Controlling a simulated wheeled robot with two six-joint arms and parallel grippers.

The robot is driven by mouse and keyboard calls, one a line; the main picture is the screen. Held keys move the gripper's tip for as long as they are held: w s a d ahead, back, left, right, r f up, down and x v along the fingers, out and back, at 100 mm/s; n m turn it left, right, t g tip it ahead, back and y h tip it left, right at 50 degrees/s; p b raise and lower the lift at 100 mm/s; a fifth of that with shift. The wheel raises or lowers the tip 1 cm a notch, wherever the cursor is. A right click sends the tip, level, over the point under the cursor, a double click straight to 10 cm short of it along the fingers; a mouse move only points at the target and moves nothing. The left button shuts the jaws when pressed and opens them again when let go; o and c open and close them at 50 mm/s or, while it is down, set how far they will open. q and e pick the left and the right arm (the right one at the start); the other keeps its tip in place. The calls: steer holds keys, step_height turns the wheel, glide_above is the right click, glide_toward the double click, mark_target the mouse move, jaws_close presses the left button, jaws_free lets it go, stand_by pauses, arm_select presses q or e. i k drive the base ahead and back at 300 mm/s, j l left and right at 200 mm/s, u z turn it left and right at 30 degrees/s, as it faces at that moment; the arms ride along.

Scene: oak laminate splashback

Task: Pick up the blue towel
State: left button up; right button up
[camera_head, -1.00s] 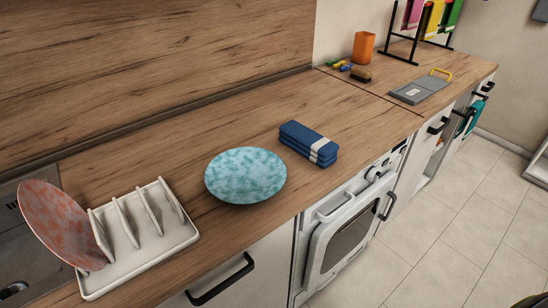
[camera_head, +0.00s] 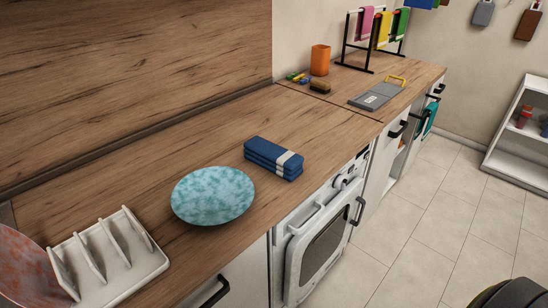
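The blue towel (camera_head: 273,158) lies folded in a stack on the wooden counter, with a pale band around its right end. It sits just behind and to the right of a teal speckled plate, apart from it. Neither of my grippers shows in the head view.
The teal plate (camera_head: 213,195) lies on the counter (camera_head: 330,131). A white dish rack (camera_head: 118,262) with a reddish plate (camera_head: 28,268) stands at the front left. Farther back are an orange cup (camera_head: 320,60), a grey board (camera_head: 378,94) and a towel stand (camera_head: 345,40). A white oven (camera_head: 318,250) is below.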

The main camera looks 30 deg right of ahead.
mark_target(285, 163)
steer(key=l+u, duration=0.2)
steer(key=u, duration=0.15)
steer(key=i+l+u, duration=0.1)
steer(key=u, duration=0.3)
steer(key=l+u, duration=0.15)
steer(key=l, duration=0.45)
steer(key=l+u, duration=0.15)
steer(key=l, duration=0.45)
steer(key=k+l+u, duration=0.1)
steer(key=l, duration=0.5)
steer(key=k+l+u, duration=0.15)
steer(key=l, duration=0.4)
